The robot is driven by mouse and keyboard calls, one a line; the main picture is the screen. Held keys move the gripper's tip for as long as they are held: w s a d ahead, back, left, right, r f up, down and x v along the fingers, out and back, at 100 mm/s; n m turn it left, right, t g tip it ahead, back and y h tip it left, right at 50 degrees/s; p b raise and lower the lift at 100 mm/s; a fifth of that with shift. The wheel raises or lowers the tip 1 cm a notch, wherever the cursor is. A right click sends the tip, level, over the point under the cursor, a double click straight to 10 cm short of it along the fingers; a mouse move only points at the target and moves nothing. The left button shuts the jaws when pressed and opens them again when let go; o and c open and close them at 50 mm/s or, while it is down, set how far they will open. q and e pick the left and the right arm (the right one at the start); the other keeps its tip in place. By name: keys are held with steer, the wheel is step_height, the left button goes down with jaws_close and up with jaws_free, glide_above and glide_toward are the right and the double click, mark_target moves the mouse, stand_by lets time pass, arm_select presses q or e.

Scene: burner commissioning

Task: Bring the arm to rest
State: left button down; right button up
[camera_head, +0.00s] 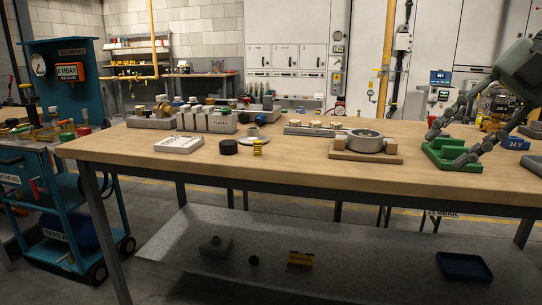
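My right gripper (448,149) comes in from the upper right, green-grey with jointed fingers. Its two fingers are spread apart, with tips close to a green tray (437,161) on the right part of the wooden workbench (290,177). I see nothing held between the fingers. I cannot tell whether the fingertips touch the tray. My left gripper is not in view.
A metal ring on a wooden block (366,143) stands left of the green tray. A blue 24 V box (516,143) is to its right. A white plate (180,144), black puck (228,147) and racks lie further left. A teal trolley (32,165) stands left.

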steer(key=w+d+f+m+t+h+p, duration=0.1)
steer(key=w+d+f+m+t, duration=0.5)
steer(key=f, duration=0.3)
steer(key=w+d+f+m+t, duration=0.4)
steer(key=d+f+m+t, duration=0.3)
steer(key=d+f, duration=0.15)
steer(key=s+d+f+m+h, duration=0.1)
steer(key=d+f+m+h, duration=0.15)
steer(key=f, duration=0.25)
steer(key=s+d+f+m+h, duration=0.1)
steer(key=s+f+m+h, duration=0.15)
steer(key=f, duration=0.35)
steer(key=s+a+f+m+g+h, duration=0.2)
steer(key=s+f+m+g, duration=0.3)
steer(key=f, duration=0.6)
steer(key=s+a+f+m+g+h, duration=0.2)
steer(key=s+a+f, duration=0.1)
steer(key=s+f, duration=0.6)
steer(key=s+a+f+g+y+p, duration=0.1)
steer(key=s+a+f+g+y, duration=0.1)
steer(key=s+a+f+g, duration=0.4)
steer(key=s+a+f, duration=0.4)
steer(key=s+a, duration=0.1)
steer(key=a, duration=0.2)
steer(key=shift+s+a+m, duration=0.4)
